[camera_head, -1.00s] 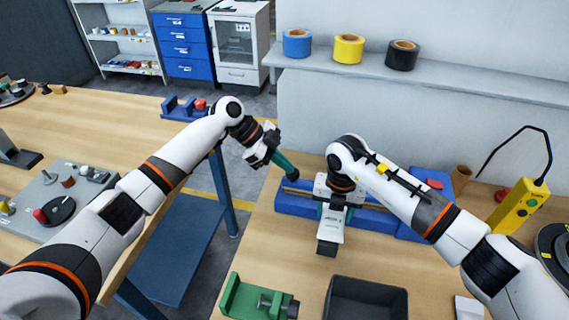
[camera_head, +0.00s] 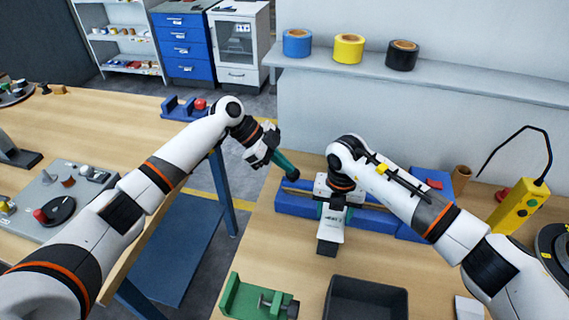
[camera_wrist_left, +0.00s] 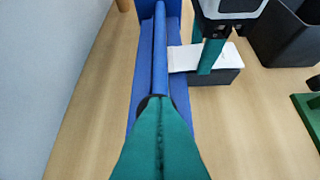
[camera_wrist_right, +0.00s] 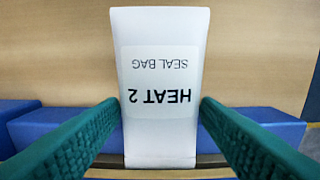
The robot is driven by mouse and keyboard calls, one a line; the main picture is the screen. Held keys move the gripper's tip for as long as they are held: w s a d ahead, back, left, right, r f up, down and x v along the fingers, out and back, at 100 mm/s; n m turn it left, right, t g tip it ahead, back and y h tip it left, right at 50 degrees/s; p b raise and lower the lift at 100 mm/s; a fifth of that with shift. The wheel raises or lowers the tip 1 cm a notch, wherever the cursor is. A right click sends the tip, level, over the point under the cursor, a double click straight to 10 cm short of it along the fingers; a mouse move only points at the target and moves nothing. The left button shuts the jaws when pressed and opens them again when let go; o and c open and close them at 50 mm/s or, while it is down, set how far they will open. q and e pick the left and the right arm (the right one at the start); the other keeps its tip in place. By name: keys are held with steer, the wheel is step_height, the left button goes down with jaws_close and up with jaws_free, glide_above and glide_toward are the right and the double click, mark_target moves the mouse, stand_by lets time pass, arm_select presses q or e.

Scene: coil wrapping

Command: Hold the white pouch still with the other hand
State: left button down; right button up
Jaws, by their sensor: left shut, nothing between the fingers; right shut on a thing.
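The white pouch (camera_wrist_right: 160,60), printed "HEAT 2 SEAL BAG", lies across the blue sealer (camera_head: 292,205). Its near end (camera_head: 331,231) rests on a dark block (camera_head: 327,248). My right gripper (camera_wrist_right: 160,112) has a green finger at each side edge of the pouch and is shut on it; the arm hides part of this in the head view. My left gripper (camera_head: 291,170) is shut and empty. Its fingertips are at the end of the sealer's blue bar (camera_wrist_left: 159,50), by a dark rounded part (camera_wrist_left: 145,103); I cannot tell whether they touch.
A black open bin (camera_head: 366,298) and a green vise-like fixture (camera_head: 243,299) stand at the front. A yellow control box (camera_head: 518,208) stands at the right. Tape rolls (camera_head: 348,49) sit on the wall shelf. Bare table (camera_head: 276,250) lies left of the block.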

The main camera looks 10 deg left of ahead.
arm_select(q)
steer(key=shift+s+a+f, duration=0.1)
steer(key=shift+s+f, duration=0.05)
steer(key=shift+f, duration=0.3)
steer(key=shift+s+a+f, duration=0.1)
steer(key=shift+s+f, duration=0.05)
steer(key=shift+f, duration=0.3)
arm_select(e)
steer(key=shift+w+r, duration=0.1)
arm_select(q)
step_height(320, 180, up, 5)
steer(key=shift+w+d+f, duration=0.1)
steer(key=shift+w, duration=0.05)
arm_select(e)
steer(key=shift+w+f, duration=0.15)
steer(key=shift+f, duration=0.05)
arm_select(q)
steer(key=v, duration=1)
steer(key=shift+r, duration=0.3)
arm_select(e)
steer(key=shift+f, duration=0.1)
steer(key=o, duration=1.1)
arm_select(q)
steer(key=shift+w, duration=0.1)
